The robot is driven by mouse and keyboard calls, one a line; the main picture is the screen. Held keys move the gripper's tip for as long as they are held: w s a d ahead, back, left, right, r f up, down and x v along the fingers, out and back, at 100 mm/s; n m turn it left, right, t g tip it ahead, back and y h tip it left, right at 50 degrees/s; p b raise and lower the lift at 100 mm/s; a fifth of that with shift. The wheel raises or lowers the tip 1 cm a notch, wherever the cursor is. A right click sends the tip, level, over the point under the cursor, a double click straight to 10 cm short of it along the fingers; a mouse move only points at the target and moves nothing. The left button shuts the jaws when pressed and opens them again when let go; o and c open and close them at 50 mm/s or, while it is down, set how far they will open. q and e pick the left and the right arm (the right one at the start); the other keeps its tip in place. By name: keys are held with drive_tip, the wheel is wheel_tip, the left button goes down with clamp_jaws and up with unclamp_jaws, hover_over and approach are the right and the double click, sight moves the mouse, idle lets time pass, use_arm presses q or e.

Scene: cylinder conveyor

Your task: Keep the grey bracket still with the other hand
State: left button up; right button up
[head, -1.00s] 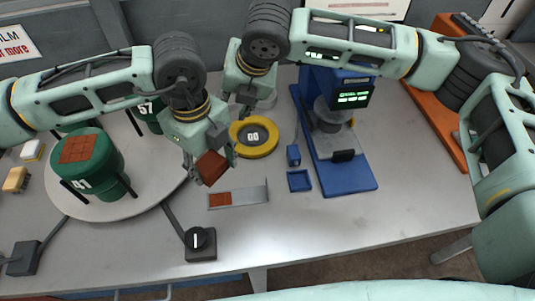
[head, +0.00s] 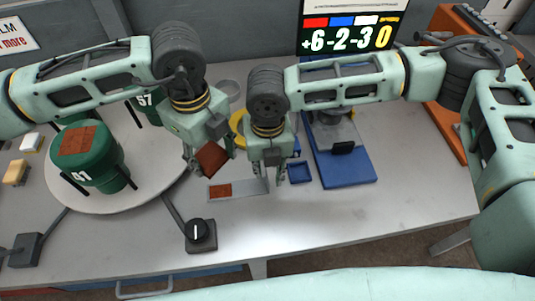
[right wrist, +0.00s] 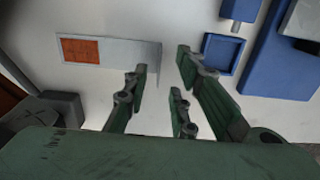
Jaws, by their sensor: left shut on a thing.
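The grey bracket (head: 242,189) lies on the table in front of the turntable, with a red-brown patch on its left part and a bent-up end at its right. It also shows in the right wrist view (right wrist: 128,52). My right gripper (head: 268,182) is over the bracket's right end, fingers pointing down. In the right wrist view its fingers (right wrist: 161,65) are apart, with the upright end in line with the gap; I cannot tell whether they touch it. My left gripper (head: 208,165) is shut on a red-brown block (head: 212,156), held to the bracket's upper left.
A white turntable (head: 150,205) with green drums (head: 87,155) stands at left. A black knob box (head: 201,236) is in front of the bracket. A blue tray (head: 300,173) and blue-based machine (head: 345,170) are close at right. The table's front right is clear.

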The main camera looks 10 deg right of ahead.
drive_tip(key=shift+f, duration=1.9)
drive_tip(key=shift+c, duration=0.3)
clamp_jaws()
drive_tip(key=shift+s, duration=0.1)
use_arm(q)
drive_tip(key=shift+a, duration=1.75)
use_arm(e)
drive_tip(key=shift+f, duration=0.1)
use_arm(q)
approach(208, 192)
drive_tip(key=shift+f, duration=2.75)
use_arm(e)
drive_tip(key=shift+s, duration=0.1)
